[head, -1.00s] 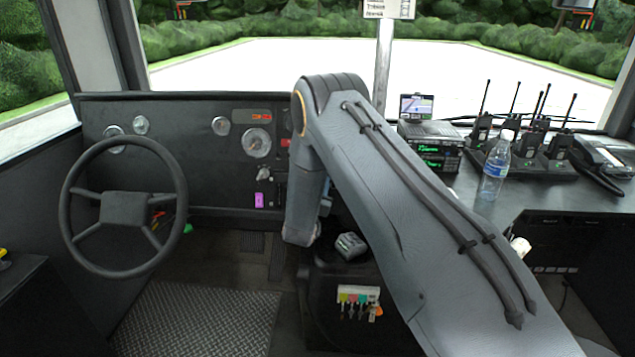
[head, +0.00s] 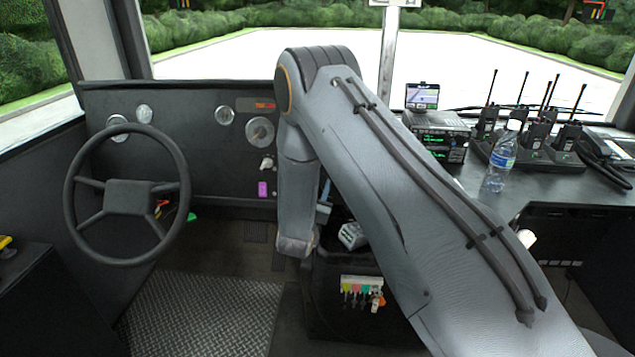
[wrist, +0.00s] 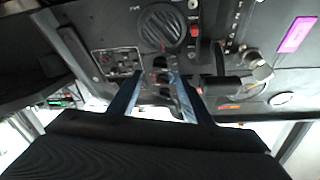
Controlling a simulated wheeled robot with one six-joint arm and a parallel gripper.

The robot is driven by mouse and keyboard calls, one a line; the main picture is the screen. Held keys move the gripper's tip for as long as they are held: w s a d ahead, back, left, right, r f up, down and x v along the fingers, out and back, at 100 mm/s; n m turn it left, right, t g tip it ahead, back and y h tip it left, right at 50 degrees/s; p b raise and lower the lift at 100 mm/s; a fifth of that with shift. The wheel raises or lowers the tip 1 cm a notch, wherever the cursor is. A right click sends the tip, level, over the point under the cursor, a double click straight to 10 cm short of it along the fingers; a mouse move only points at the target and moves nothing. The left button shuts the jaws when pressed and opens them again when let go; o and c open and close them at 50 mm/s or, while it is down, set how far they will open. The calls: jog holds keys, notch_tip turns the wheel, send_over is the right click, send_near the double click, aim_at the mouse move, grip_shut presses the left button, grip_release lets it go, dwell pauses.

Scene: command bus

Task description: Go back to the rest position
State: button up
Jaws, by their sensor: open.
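My arm (head: 400,190) rises from the bottom right of the head view, bends at the elbow and drops down in front of the dashboard. My gripper is largely hidden behind my arm there. In the wrist view my gripper (wrist: 156,78) shows two blue-grey fingers set apart, with nothing held between them. Beyond the fingers is a dark panel with a round vent (wrist: 162,26), switches and a pink tag (wrist: 297,35).
A steering wheel (head: 72,210) stands left of my arm, before the dashboard (head: 190,160). On the right counter are a water bottle (head: 501,160), a radio set (head: 440,145) and several handheld radios (head: 538,135). Coloured keys (head: 360,290) hang below my arm.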

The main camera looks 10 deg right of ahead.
jog(key=s+d+r+n+g+y, duration=0.1)
jog(key=s+g, duration=0.4)
jog(key=s, duration=0.9)
jog(key=s+d+r+n+g+y+p, duration=0.1)
jog(key=s+r+n+g+y, duration=0.2)
jog(key=s, duration=1.2)
jog(key=s+d+r+n+g+y+p, duration=0.1)
jog(key=s+r+g, duration=0.5)
jog(key=s, duration=0.8)
jog(key=d+n+g+y, duration=0.1)
jog(key=n+g, duration=0.1)
jog(key=g, duration=0.1)
jog(key=shift+s+r+y, duration=0.2)
jog(key=shift+y, duration=0.2)
